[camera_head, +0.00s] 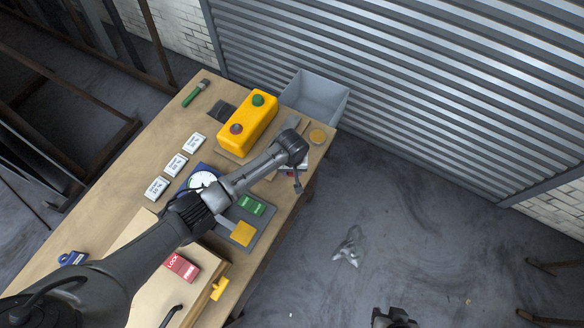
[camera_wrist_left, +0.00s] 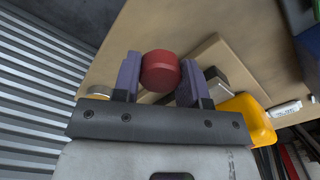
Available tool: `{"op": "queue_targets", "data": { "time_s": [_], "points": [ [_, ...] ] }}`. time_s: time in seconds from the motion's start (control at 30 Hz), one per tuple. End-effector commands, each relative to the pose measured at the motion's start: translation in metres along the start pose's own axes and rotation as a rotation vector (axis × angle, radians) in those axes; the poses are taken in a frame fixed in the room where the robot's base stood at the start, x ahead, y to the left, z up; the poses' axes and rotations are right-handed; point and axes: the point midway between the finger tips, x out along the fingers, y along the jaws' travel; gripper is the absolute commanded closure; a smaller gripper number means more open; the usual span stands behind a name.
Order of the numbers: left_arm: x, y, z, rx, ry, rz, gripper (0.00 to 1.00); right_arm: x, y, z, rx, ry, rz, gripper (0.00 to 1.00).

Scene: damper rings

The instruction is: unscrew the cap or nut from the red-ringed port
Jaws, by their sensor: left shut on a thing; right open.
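My left gripper (camera_head: 297,186) hangs over the right edge area of the table. In the left wrist view its two purple-grey fingers (camera_wrist_left: 161,82) are shut on a round red cap-like piece (camera_wrist_left: 160,70). In the head view a small red bit (camera_head: 290,174) shows beside the gripper; my wrist hides most of what is around it. The port and its ring cannot be made out under the red piece. My right gripper (camera_head: 393,316) is at the bottom edge of the head view, open, empty and away from the table.
A green block (camera_head: 251,205), yellow square (camera_head: 242,233) and red lock box (camera_head: 182,267) are near my left arm. White labelled blocks (camera_head: 176,165) lie left.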

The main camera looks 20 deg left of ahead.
Motion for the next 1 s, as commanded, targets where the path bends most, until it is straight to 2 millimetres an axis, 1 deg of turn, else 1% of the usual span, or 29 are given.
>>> {"op": "queue_targets", "data": {
  "time_s": [0.03, 0.1, 0.3, 0.5, 0.7, 1.0],
  "points": [
    [-0.004, 0.000, 0.001, -0.001, -0.002, 0.000, 0.89, -0.008, 0.000, -0.003, 0.000, 0.000, 0.000, 0.57],
    [0.010, 0.000, 0.001, -0.001, -0.002, -0.001, 0.89, 0.002, 0.000, 0.000, 0.000, 0.005, 0.001, 0.57],
    [0.028, 0.000, 0.000, -0.002, -0.001, 0.000, 0.89, 0.013, 0.001, 0.004, -0.004, -0.001, 0.004, 0.57],
    [0.042, 0.000, 0.000, -0.001, -0.002, -0.001, 0.89, 0.020, 0.003, 0.007, -0.010, -0.002, 0.009, 0.57],
    [0.049, 0.000, 0.000, 0.000, 0.000, 0.000, 0.89, 0.024, 0.003, 0.008, -0.010, -0.002, 0.010, 0.57],
    [0.050, 0.000, 0.000, 0.000, 0.000, 0.000, 0.89, 0.024, 0.002, 0.008, -0.006, -0.001, 0.007, 0.57]
  ]
}}
